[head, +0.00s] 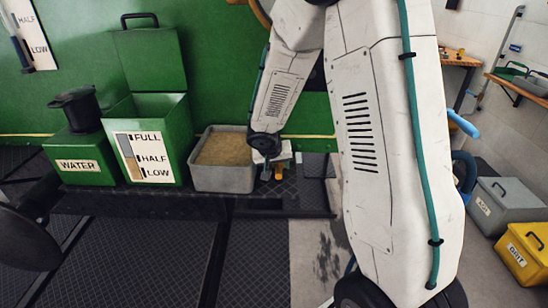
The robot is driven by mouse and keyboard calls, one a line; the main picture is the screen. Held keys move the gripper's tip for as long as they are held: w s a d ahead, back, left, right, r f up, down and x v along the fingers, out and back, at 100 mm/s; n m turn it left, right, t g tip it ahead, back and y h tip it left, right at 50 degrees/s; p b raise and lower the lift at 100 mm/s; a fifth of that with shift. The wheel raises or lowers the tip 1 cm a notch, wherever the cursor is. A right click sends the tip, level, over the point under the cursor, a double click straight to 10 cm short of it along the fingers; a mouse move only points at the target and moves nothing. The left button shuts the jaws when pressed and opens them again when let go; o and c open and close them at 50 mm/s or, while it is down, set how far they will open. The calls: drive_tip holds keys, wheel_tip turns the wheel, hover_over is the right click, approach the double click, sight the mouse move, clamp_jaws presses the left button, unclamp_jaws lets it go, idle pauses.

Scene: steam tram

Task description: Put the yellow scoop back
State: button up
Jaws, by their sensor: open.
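I cannot make out the yellow scoop for certain. My gripper (272,174) is small and partly hidden by my own arm. It is open, just right of a grey bin of sand (208,180), near the edge of the dark ledge. A small orange-brown patch shows at the gripper, too small to identify. The sand bin is open on top and its sand surface shows no scoop. A green box (166,112) with its lid raised stands left of the sand bin. It bears a FULL, HALF, LOW gauge.
A green WATER box (75,153) with a black can (77,105) on top stands at left. A grey lidded box (507,203) and a yellow GRIT box (526,250) stand at right. A wooden bench (460,61) at back right holds small yellowish items. Dark floor lies in front.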

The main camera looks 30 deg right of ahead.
drive_tip(key=v, duration=1)
drive_tip(key=s+a+r+n+g+y, duration=0.1)
drive_tip(key=s+a+r+n, duration=0.15)
drive_tip(key=s+r, duration=0.95)
drive_tip(key=s+a+n+y, duration=0.1)
drive_tip(key=s+a+y, duration=0.1)
drive_tip(key=s, duration=0.6)
drive_tip(key=s+a+n+g+y, duration=0.1)
drive_tip(key=s+a+n, duration=0.1)
drive_tip(key=s+a, duration=0.3)
drive_tip(key=s+r, duration=0.1)
drive_tip(key=s, duration=0.3)
drive_tip(key=shift+y, duration=0.4)
drive_tip(key=shift+a+n, duration=0.15)
drive_tip(key=shift+n, duration=0.1)
